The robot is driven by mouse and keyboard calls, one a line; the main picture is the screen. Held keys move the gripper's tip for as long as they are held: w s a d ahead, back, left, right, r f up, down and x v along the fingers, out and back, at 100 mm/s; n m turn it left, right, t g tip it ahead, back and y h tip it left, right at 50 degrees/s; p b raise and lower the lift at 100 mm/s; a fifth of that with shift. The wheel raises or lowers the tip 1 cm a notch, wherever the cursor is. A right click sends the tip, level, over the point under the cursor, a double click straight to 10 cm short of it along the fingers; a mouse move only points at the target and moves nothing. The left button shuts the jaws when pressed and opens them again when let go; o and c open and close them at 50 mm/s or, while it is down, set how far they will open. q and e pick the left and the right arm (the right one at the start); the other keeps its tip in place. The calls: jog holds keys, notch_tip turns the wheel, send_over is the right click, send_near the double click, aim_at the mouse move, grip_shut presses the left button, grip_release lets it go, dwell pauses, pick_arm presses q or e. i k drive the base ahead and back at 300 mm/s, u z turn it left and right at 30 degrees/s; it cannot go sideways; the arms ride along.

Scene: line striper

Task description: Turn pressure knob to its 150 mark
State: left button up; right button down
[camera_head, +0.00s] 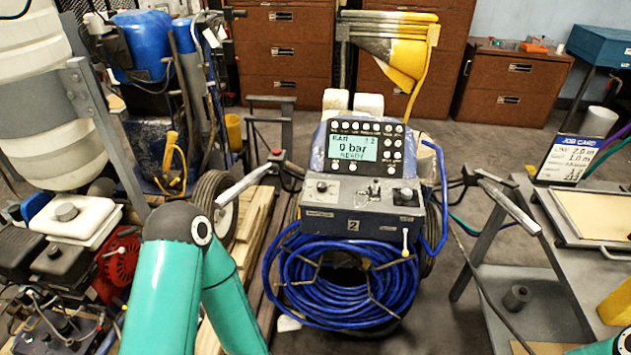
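The line striper's grey control panel (362,196) stands in the middle, above a coil of blue hose. A round dark knob (322,187) sits at its left end and a second dark knob (406,194) at its right end. Small switches (374,190) lie between them. Panel lettering and knob marks are too small to read, so I cannot tell which is the pressure knob or where it points. The display (354,147) above reads 0 bar and READY. My teal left arm shows at lower left; its gripper is out of view. My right gripper is out of view too.
Handlebars flank the panel, with a left grip (244,184) and a right grip (509,206). The blue hose coil (340,285) hangs below. A red-and-black engine (118,262) stands left. A grey bench with a job card (572,158) stands right.

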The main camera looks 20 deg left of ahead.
aim_at(321, 187)
jog(key=i, duration=0.85)
jog(key=z, duration=0.05)
